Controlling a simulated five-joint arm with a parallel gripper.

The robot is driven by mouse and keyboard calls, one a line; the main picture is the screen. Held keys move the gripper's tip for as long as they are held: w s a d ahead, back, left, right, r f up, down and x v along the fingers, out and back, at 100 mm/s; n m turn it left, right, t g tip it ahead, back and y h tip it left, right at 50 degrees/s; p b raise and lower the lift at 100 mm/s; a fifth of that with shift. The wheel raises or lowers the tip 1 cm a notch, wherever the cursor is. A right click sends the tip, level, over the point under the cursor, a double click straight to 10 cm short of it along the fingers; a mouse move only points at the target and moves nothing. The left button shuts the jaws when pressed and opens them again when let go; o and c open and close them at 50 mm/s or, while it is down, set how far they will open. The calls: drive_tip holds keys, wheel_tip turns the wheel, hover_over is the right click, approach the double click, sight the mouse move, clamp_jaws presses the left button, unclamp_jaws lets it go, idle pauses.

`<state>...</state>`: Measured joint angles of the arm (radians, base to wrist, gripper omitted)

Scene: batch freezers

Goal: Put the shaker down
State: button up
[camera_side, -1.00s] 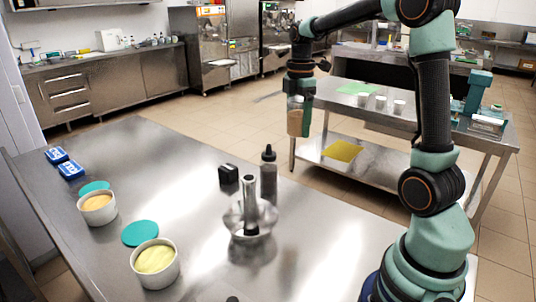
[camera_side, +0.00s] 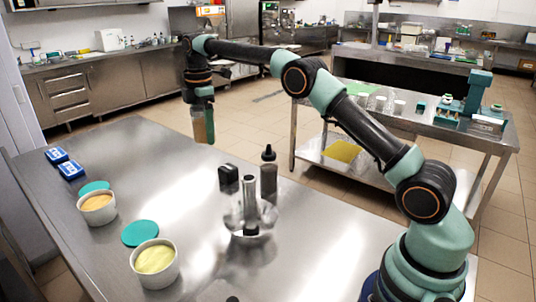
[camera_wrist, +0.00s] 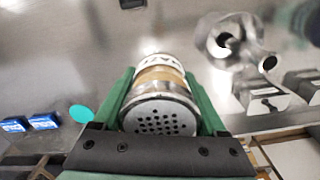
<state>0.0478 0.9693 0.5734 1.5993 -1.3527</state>
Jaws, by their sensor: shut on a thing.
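The shaker (camera_side: 199,128) has a tan body, and in the wrist view (camera_wrist: 161,98) its perforated metal lid faces the camera, with a white label band beyond it. My gripper (camera_side: 204,116) is shut on the shaker, with a green finger on each side of it in the wrist view (camera_wrist: 160,100). In the side view the shaker hangs roughly upright near the far edge of the steel table (camera_side: 150,190). I cannot tell exactly how high it is above the table or whether it is over the top.
Two white tubs (camera_side: 155,265) (camera_side: 97,210), teal lids (camera_side: 140,233) and blue boxes (camera_side: 70,170) are at left. Free steel lies between these groups.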

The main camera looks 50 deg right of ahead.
sight(211, 202)
drive_tip(key=shift+w+a+f, duration=0.1)
drive_tip(key=shift+a+f, duration=0.05)
drive_tip(key=shift+a, duration=0.1)
drive_tip(key=shift+a+f, duration=0.1)
drive_tip(key=shift+f, duration=0.2)
wheel_tip(211, 202, down, 19)
drive_tip(key=shift+f, duration=0.15)
drive_tip(key=shift+f, duration=0.15)
drive_tip(key=o, duration=1.4)
